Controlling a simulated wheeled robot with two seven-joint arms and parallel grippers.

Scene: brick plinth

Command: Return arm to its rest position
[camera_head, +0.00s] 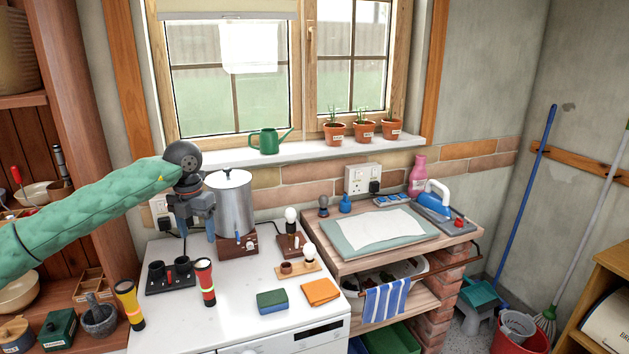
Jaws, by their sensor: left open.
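My left arm in its green padded sleeve (95,215) reaches in from the left over the white worktop. My left gripper (196,230) points down, with its fingers apart and nothing seen between them. It is just left of a tall metal pot (233,200) on a brown base and overlaps its edge in the picture; I cannot tell whether they touch. A red and black torch (205,282) stands upright below and in front of the gripper. My right gripper is not in view.
A black socket block (170,277) and a yellow torch (130,304) are near the worktop's left side. A green sponge (272,301) and an orange cloth (320,292) lie in front. A green watering can (268,141) stands on the sill. Wooden shelves (75,130) are at left.

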